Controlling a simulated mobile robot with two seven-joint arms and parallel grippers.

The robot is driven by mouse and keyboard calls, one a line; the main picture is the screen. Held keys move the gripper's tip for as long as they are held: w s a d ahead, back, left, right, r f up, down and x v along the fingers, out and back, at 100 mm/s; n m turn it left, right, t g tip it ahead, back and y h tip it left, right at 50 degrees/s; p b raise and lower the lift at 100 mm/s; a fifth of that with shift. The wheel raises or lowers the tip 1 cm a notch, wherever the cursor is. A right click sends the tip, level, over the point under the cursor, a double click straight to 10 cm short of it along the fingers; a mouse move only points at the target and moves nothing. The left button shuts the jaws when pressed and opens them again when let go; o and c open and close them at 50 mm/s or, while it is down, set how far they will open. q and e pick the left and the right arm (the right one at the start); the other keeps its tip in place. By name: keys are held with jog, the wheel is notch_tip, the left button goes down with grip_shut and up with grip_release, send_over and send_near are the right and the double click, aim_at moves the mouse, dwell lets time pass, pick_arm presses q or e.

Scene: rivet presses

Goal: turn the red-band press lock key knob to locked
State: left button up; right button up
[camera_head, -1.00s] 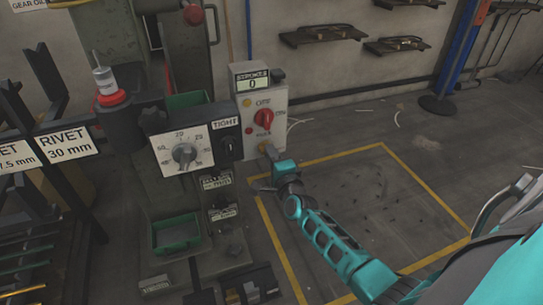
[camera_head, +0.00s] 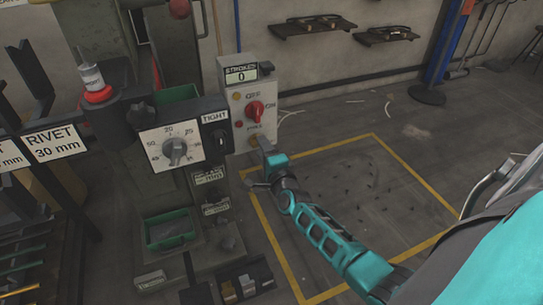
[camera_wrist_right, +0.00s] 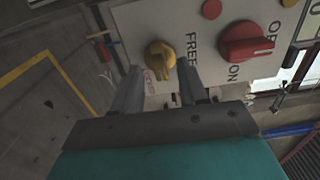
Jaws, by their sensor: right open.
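The lock key knob (camera_wrist_right: 160,58) is a yellow knob low on the white control box. The word FREE stands to its right in the right wrist view, and a small red-lettered label lies below it, too blurred to read. In the head view my right gripper (camera_head: 260,151) is at the bottom of the control box (camera_head: 229,104) and partly covers the knob. In the wrist view my right gripper (camera_wrist_right: 158,72) is open, its two fingers to either side of the knob; I cannot tell whether they touch it. The press carries a red band (camera_head: 97,94). My left gripper is not in view.
A red rotary switch (camera_wrist_right: 246,42) sits beside the yellow knob, with a red button (camera_wrist_right: 211,9) nearby. A dial (camera_head: 174,151) and a TIGHT switch (camera_head: 219,143) stand left of the control box.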

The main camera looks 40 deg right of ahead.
pick_arm(q)
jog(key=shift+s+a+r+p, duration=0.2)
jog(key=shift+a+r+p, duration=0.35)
jog(key=shift+p, duration=0.85)
pick_arm(e)
jog(key=v, duration=1.2)
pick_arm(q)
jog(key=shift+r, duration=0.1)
pick_arm(e)
jog(key=shift+s, duration=0.1)
jog(key=s+a+n+g+y, duration=0.3)
jog(key=s+a+n+y, duration=0.15)
jog(key=a+n, duration=0.55)
jog(key=s+a+n+g+y, duration=0.3)
jog(key=s+a+n, duration=0.3)
jog(key=n, duration=0.6)
pick_arm(q)
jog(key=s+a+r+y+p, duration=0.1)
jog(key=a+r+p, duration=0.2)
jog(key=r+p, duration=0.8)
jog(key=p, duration=0.5)
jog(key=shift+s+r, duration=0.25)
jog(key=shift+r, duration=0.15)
pick_arm(e)
notch_tip(320, 180, up, 11)
jog(key=s+d+n+h, duration=0.1)
jog(key=shift+s+d+f+g, duration=0.2)
jog(key=shift+s+d+g, duration=0.1)
jog(key=shift+s, duration=0.1)
